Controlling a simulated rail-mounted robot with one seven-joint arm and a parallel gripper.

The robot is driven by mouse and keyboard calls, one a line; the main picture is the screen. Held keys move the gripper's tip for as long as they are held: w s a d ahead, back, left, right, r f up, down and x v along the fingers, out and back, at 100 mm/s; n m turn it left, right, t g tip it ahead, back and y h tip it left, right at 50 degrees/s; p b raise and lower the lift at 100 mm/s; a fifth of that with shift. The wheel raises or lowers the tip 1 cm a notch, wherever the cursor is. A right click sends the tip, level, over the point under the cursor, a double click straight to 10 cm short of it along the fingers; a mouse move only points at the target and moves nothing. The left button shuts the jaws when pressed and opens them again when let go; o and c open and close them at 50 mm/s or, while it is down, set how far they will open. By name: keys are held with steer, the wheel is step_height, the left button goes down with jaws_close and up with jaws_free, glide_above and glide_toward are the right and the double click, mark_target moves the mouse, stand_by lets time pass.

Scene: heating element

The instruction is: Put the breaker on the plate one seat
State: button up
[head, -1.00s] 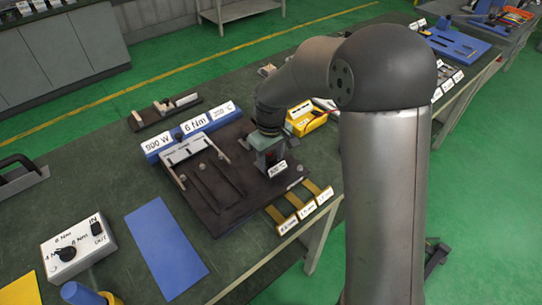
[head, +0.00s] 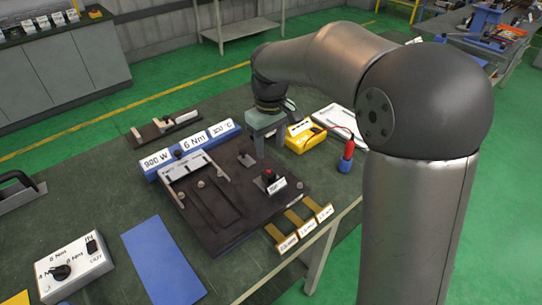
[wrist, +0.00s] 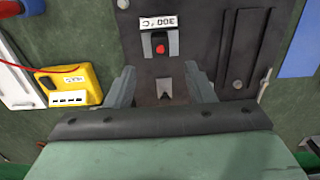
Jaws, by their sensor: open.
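The breaker, a small black block with a red button (head: 269,176) and a white label, stands on the dark plate (head: 222,225), right of its middle. In the wrist view the breaker (wrist: 160,45) sits beyond the fingertips, its tag reading 300 °C upside down. My gripper (head: 272,143) is open and empty, behind the breaker and apart from it. The wrist view shows both fingers (wrist: 160,78) spread, with a small metal piece (wrist: 165,85) on the plate between them in the picture. I cannot tell which spot is seat one.
A blue label bar (head: 192,148) lines the plate's back edge. A yellow meter (head: 304,137) with a red lead stands right of my gripper, near a blue holder (head: 344,166). Brass strips (head: 300,222) lie at the front edge. A blue mat (head: 162,260) and a switch box (head: 72,268) are left.

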steer(key=s+d+f+m, duration=0.1)
steer(key=s+d, duration=0.3)
steer(key=s, duration=0.4)
steer(key=s+d+f+m, duration=0.2)
steer(key=s+d+m, duration=0.2)
steer(key=s, duration=0.4)
steer(key=s+d+f+m, duration=0.1)
steer(key=s+d+m, duration=0.1)
steer(key=s+d, duration=0.4)
steer(key=s, duration=0.3)
steer(key=shift+f+m, duration=0.3)
steer(key=shift+m, duration=0.1)
